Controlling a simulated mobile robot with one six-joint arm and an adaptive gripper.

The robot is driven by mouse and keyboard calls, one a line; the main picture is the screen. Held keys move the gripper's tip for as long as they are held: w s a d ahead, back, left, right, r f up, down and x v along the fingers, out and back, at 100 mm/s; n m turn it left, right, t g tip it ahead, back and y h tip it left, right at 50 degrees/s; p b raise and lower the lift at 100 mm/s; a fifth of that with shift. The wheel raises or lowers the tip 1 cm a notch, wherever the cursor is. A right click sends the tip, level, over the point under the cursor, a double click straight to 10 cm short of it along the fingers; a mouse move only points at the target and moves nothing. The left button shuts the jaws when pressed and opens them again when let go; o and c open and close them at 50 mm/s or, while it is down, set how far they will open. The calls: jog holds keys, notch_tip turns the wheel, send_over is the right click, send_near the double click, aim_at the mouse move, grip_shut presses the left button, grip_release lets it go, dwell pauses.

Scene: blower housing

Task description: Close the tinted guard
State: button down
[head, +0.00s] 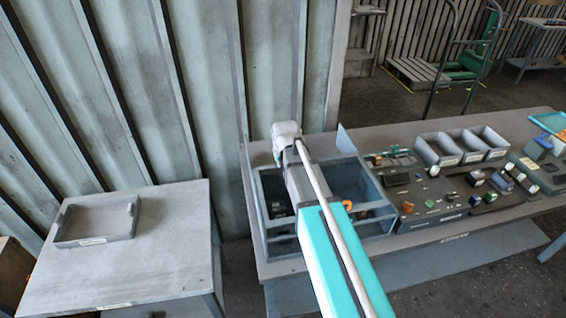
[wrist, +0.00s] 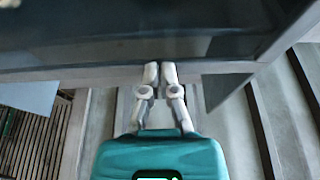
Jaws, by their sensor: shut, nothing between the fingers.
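The blower housing (head: 382,222) is an open-topped blue-grey box on the bench, with upright side plates at its back corners. In the wrist view a dark, glossy tinted panel, seemingly the tinted guard (wrist: 150,30), fills the top, with a grey frame edge along its lower side. My gripper (wrist: 160,68) is shut and empty, its fingertips at that frame edge; whether they touch it I cannot tell. In the head view my arm reaches over the housing to its back and hides its middle and my fingers. The guard's angle is unclear there.
Right of the housing lies a dark panel with small coloured parts (head: 440,200), with grey bins (head: 462,147) behind it. An orange part (head: 347,205) shows inside the housing. A side table with a tray (head: 97,240) stands left, across a gap. A corrugated wall rises close behind.

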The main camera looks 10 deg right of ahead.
jog(key=shift+s, duration=2.1)
jog(key=shift+w, duration=0.15)
jog(key=shift+w, duration=0.55)
jog(key=r+p, duration=0.1)
jog(key=w+r+p, duration=0.1)
jog(key=r, duration=0.1)
jog(key=shift+w+p, duration=0.3)
jog(key=shift+p, duration=0.1)
jog(key=shift+r+p, duration=0.55)
jog(key=shift+p, duration=0.15)
jog(key=shift+p+v, duration=2.6)
jog(key=shift+v, duration=0.3)
jog(key=shift+s+f, duration=0.15)
jog(key=shift+s, duration=0.05)
